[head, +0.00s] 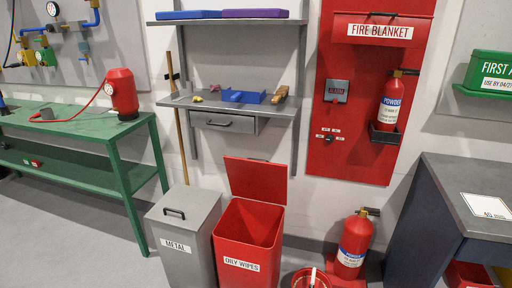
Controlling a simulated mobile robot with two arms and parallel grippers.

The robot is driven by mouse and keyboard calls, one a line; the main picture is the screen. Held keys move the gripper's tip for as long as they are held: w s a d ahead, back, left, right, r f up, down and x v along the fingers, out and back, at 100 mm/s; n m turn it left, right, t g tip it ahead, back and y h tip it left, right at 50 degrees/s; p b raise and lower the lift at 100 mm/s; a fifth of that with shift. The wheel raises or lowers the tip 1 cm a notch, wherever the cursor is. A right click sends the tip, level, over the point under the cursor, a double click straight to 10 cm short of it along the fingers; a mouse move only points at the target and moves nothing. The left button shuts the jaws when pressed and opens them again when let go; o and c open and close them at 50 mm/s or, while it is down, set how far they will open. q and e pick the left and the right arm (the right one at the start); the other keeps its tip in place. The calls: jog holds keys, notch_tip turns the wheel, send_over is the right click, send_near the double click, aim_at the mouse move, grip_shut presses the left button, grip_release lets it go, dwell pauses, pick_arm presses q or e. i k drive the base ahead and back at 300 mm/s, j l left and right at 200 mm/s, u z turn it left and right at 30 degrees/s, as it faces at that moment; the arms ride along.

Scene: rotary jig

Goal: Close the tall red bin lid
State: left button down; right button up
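The tall red bin (246,264) stands on the floor near the middle of the head view, with a white label reading "OILY WIPES" on its front. Its red lid (257,180) stands up, tilted back from the rear edge, so the bin is open. The inside that shows looks red and empty; its bottom is hidden. Neither of my grippers shows in the head view.
A grey lidded bin (184,236) labelled "METAL" stands close on the left. A fire extinguisher (354,243) and a red bucket (311,279) are on the right. A grey shelf (270,106) is above, a green bench (95,130) far left, a dark cabinet (425,225) right.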

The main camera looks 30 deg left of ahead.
aim_at(257, 179)
jog(key=j+z, duration=0.1)
jog(key=j, duration=0.4)
jog(key=k+j+z, duration=0.1)
jog(key=j, duration=0.4)
jog(key=j+z, duration=0.1)
jog(key=j, duration=0.45)
jog(key=k+j+z, duration=0.1)
jog(key=j, duration=0.4)
jog(key=k+j, duration=0.15)
jog(key=j, duration=0.3)
jog(key=j+z, duration=0.05)
